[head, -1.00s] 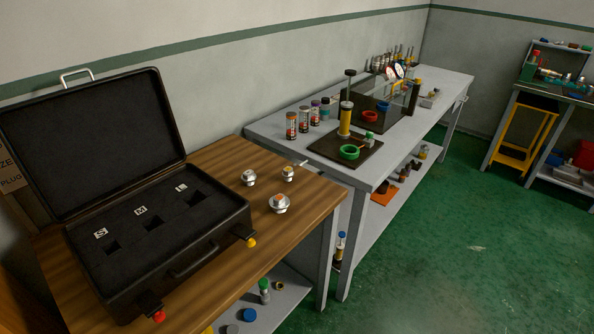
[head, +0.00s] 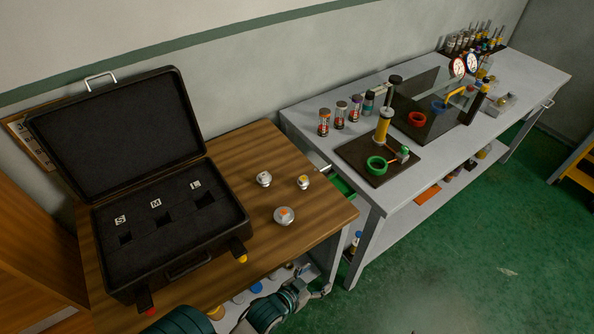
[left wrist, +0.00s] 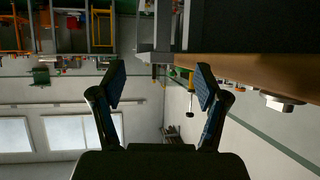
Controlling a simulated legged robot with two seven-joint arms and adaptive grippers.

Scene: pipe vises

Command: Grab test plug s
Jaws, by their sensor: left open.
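Three pale metal test plugs stand on the wooden table beside the case: one at the back left (head: 264,179), a larger one in front (head: 284,215), and the smallest, apparently test plug s (head: 303,182), at the right. My left gripper (head: 320,291) is low at the table's front edge, apart from the plugs. Its two fingers are spread and empty in the left wrist view (left wrist: 160,84). My right gripper is not in view.
An open black case (head: 180,243) with slots marked S, M and L stands left of the plugs. A grey bench (head: 402,208) with a plate, green ring and jars stands to the right. The wood between plugs and front edge is clear.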

